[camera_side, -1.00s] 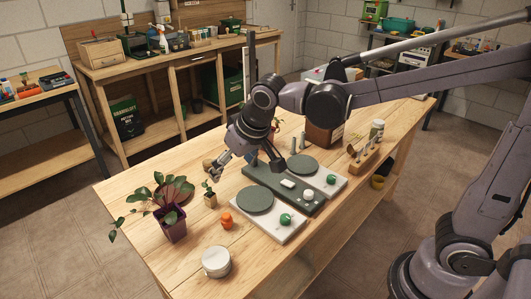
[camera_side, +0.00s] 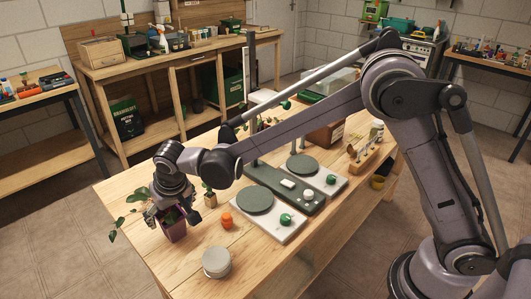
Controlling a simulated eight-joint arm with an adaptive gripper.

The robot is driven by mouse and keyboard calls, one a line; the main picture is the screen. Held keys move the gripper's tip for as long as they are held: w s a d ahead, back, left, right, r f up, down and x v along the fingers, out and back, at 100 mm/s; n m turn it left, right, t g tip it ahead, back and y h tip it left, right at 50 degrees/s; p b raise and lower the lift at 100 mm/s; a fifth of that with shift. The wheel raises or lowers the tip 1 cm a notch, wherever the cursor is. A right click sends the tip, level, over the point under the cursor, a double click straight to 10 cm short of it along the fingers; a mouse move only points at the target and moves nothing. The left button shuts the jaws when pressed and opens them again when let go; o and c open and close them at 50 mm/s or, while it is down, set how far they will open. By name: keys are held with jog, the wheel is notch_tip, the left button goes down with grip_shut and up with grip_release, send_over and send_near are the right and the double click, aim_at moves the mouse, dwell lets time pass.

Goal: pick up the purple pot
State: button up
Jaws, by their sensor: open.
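The purple pot (camera_side: 176,233) stands upright at the left end of the wooden table, with a leafy green plant in it. Its leaves (camera_side: 118,225) stick out to the left. My gripper (camera_side: 172,213) points down over the pot, its fingers around or just above the rim. It is open. The gripper hides most of the plant and the upper part of the pot. I cannot tell whether the fingers touch the pot.
A small seedling pot (camera_side: 210,199) stands close to the right of my gripper. An orange object (camera_side: 227,221) and a round white container (camera_side: 216,263) are nearer the front. A twin-plate device (camera_side: 275,190) fills the table's middle.

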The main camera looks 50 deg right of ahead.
aim_at(171, 217)
jog(key=shift+x, duration=3.2)
jog(key=shift+d, duration=0.1)
jog(key=c, duration=1.4)
